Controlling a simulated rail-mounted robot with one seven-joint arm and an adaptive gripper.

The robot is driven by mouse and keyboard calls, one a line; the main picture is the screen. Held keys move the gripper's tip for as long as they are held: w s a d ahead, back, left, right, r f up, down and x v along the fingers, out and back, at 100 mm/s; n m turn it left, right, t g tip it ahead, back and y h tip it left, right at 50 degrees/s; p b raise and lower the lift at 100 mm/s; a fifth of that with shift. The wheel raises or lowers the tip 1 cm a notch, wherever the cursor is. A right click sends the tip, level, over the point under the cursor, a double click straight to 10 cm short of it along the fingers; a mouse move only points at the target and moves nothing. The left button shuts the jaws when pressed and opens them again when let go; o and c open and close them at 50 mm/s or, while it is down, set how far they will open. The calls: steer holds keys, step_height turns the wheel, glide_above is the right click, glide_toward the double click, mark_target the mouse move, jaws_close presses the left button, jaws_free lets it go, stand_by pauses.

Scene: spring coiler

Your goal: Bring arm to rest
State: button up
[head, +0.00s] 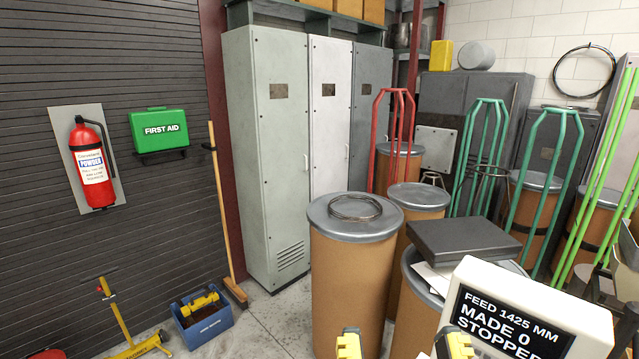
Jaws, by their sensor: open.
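My gripper (402,345) shows only at the bottom edge of the head view, right of centre. Its two yellow-and-black fingertips stand well apart, and I see nothing held between them. The rest of the gripper and my arm are below the picture. The fingertips appear in front of the brown drums; I cannot tell their distance from them. The white display box (530,315) is to the right of the fingertips and reads "FEED 1425 MM, MADE 0, STOPPED".
A brown drum (352,270) carries a wire coil (355,207). Other drums and green racks (480,155) crowd the right. Grey cabinets (265,150) stand behind. A blue bin (203,325), broom (222,210) and yellow stand (122,320) are left. Some floor between is clear.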

step_height(320, 180, up, 28)
steer(key=p, duration=2.5)
steer(key=shift+r+p, duration=0.25)
steer(key=shift+p, duration=0.05)
